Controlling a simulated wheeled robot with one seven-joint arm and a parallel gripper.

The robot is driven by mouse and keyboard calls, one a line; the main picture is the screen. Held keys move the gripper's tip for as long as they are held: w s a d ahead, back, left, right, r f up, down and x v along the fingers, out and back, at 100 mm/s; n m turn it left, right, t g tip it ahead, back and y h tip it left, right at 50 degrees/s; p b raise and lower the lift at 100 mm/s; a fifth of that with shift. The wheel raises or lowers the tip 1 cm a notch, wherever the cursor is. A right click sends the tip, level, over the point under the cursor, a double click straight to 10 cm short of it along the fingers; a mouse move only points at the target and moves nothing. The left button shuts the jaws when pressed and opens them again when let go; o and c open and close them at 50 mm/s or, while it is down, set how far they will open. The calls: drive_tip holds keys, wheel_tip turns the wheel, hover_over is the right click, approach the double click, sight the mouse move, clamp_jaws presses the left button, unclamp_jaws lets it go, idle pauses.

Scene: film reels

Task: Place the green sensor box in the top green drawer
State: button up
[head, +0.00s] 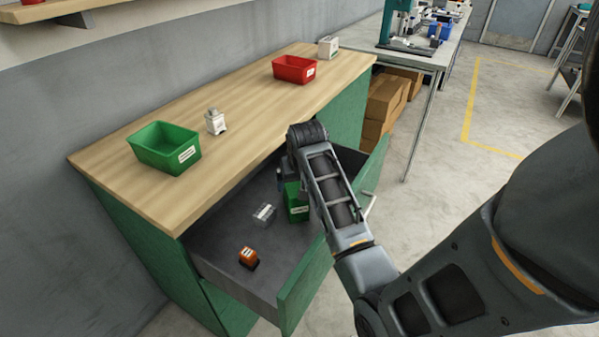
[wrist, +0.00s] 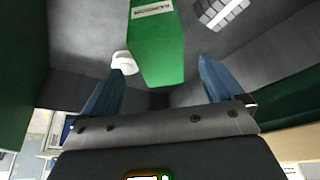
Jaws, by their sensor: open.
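The green sensor box (head: 298,208) stands inside the open top green drawer (head: 215,262), toward its right end. In the wrist view the green sensor box (wrist: 156,42) lies ahead of and between my open fingers, with a white label on its face. My gripper (head: 290,183) is down in the drawer at the top of the box; my arm hides part of it. In the wrist view my gripper (wrist: 163,68) has its two blue-grey fingers apart, with no clear grip on the box. A white rounded part (wrist: 122,62) shows beside the box.
The drawer also holds an orange box (head: 248,258) and a grey-white box (head: 264,213). On the wooden top stand a green bin (head: 160,146), a red bin (head: 294,69) and two small whitish devices (head: 215,122) (head: 328,47). The drawer's front panel (head: 305,282) stands out over open floor.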

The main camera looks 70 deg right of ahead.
drive_tip(key=v, duration=0.6)
idle(2.1)
